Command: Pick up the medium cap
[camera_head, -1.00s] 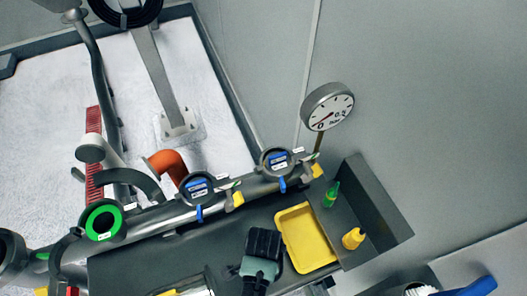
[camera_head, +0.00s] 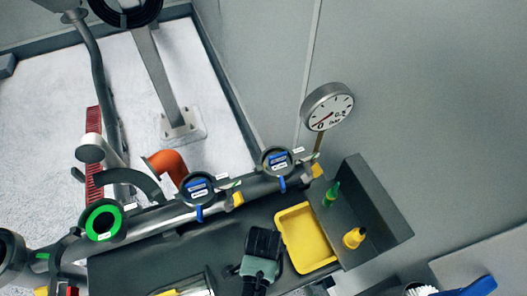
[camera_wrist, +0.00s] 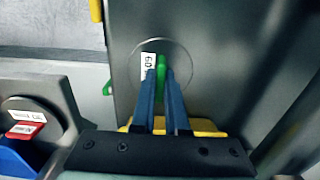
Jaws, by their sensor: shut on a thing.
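In the wrist view my gripper (camera_wrist: 162,80) has its two blue fingers closed on the green handle of a round grey disc (camera_wrist: 181,50) with a white label, which looks like the medium cap. The lower part of the disc is behind the fingers. In the head view my gripper (camera_head: 263,243) is seen from its dark back, above the dark trough left of the yellow tray (camera_head: 283,225). The fingers and the held disc are hidden there.
A pipe has a green-ringed port (camera_head: 103,221) and two blue-labelled round fittings (camera_head: 198,187) (camera_head: 276,161). A gauge (camera_head: 328,107) rises behind. A red-labelled disc (camera_wrist: 33,118) is at left.

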